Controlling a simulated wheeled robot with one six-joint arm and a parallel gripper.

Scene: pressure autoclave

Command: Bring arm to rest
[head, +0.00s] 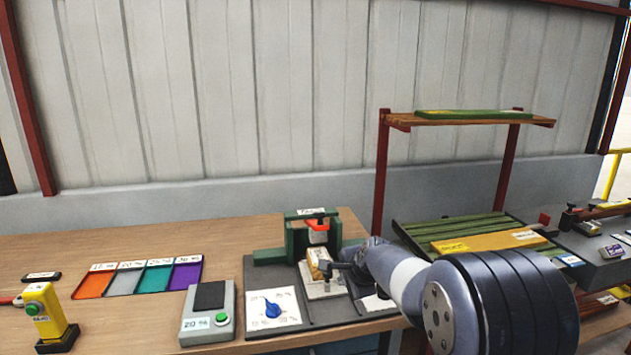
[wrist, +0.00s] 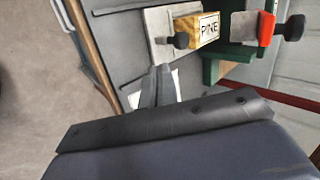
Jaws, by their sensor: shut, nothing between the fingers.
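My arm reaches in from the lower right of the head view. My gripper (head: 334,267) is at its end, just right of a pine block (head: 318,262). In the wrist view my gripper's fingers (wrist: 158,82) are together, with nothing between them. The wooden block labelled PINE (wrist: 205,30) sits on a pale metal plate (wrist: 160,35), apart from the fingers. A green press frame (head: 292,245) with a red part (head: 317,224) stands behind the block.
A dial panel (head: 273,310) with a blue knob lies left of my gripper. A grey box (head: 208,312) with a green button, coloured trays (head: 137,277) and a yellow device (head: 45,315) stand farther left. A shelf (head: 465,119) rises at the right.

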